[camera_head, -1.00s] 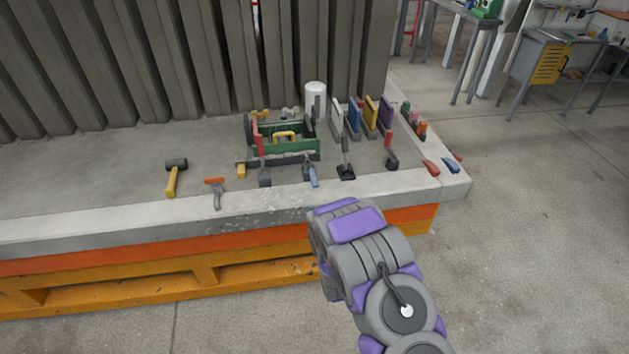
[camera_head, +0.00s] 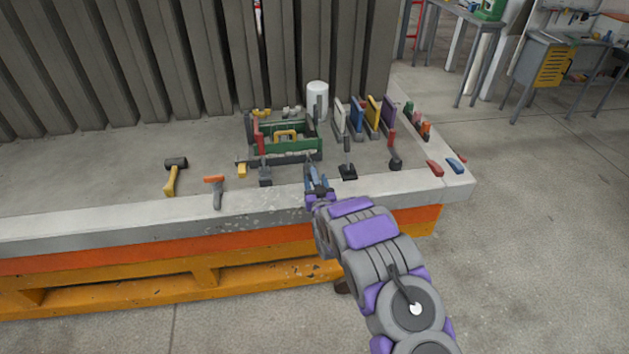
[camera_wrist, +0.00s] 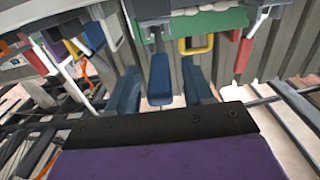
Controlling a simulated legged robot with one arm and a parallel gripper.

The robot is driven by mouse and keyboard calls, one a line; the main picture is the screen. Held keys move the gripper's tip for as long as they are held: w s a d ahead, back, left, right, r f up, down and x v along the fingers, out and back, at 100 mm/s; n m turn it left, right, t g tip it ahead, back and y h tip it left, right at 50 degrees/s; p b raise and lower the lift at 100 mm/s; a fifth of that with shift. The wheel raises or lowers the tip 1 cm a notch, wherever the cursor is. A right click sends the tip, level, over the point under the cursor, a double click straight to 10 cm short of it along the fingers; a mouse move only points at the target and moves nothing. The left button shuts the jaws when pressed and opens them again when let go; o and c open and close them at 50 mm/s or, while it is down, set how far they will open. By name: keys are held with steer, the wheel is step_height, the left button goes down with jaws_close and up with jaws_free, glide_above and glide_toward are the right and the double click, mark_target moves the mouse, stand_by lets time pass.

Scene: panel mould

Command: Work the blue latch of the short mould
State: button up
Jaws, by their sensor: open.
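The blue latch (camera_wrist: 160,78) hangs from a dark bracket at the edge of the green-walled mould (camera_wrist: 205,22) in the wrist view. My gripper (camera_head: 316,177) is open at the front of that mould (camera_head: 286,150) in the head view. Its two dark blue fingers stand on either side of the latch in the wrist view, with a gap showing on both sides. I cannot tell how deep the latch sits between them. In the head view my gripper largely covers the latch.
A black lever (camera_head: 347,165) stands close to the right of my gripper. A grey latch (camera_head: 265,177) and a yellow one (camera_head: 242,171) are to the left. Coloured panels (camera_head: 372,115) stand at right.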

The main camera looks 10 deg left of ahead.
steer(key=shift+x, duration=1.05)
steer(key=shift+c, duration=0.5)
jaws_close()
